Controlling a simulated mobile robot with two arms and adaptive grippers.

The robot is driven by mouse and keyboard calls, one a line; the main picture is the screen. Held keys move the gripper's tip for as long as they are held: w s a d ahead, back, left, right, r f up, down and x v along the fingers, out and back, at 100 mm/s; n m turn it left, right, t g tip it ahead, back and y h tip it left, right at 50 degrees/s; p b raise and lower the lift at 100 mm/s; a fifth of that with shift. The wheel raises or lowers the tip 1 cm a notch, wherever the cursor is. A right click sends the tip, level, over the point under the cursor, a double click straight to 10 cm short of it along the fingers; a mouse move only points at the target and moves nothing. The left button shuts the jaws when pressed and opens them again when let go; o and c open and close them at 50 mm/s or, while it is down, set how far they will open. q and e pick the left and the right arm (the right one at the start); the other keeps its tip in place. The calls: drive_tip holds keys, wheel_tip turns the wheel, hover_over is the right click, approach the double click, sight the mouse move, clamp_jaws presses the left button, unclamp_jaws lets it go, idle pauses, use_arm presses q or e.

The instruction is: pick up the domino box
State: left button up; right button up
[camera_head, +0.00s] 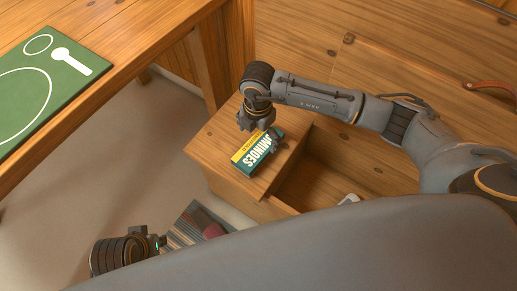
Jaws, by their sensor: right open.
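The domino box (257,151), teal and yellow with white lettering, lies flat on a wooden top beside an open compartment. My right gripper (262,132) points down at the box's far end, with its fingers open. One dark finger part shows over the box's right edge; I cannot tell whether it touches. The gripper hides part of the box's far end. My left arm's dark wrist end (125,254) shows low at the left, well away from the box; its fingers cannot be made out.
The open wooden compartment (318,170) lies right of the box, with a small white thing (348,199) near its front. A wooden table with a green board (40,92) stands at the left. A striped mat (186,228) lies on the floor. A leather pull (490,86) shows far right.

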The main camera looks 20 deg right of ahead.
sight(258, 145)
wheel_tip(258, 145, down, 6)
drive_tip(key=shift+d+r+b, duration=0.1)
drive_tip(key=shift+r+b, duration=0.1)
drive_tip(key=shift+b, duration=0.5)
drive_tip(key=shift+f, duration=0.5)
drive_tip(key=c, duration=1.4)
use_arm(q)
drive_tip(key=v, duration=0.4)
drive_tip(key=shift+s+a+r, duration=0.1)
drive_tip(key=shift+r, duration=0.25)
use_arm(e)
drive_tip(key=shift+c, duration=0.2)
drive_tip(key=shift+r, duration=0.15)
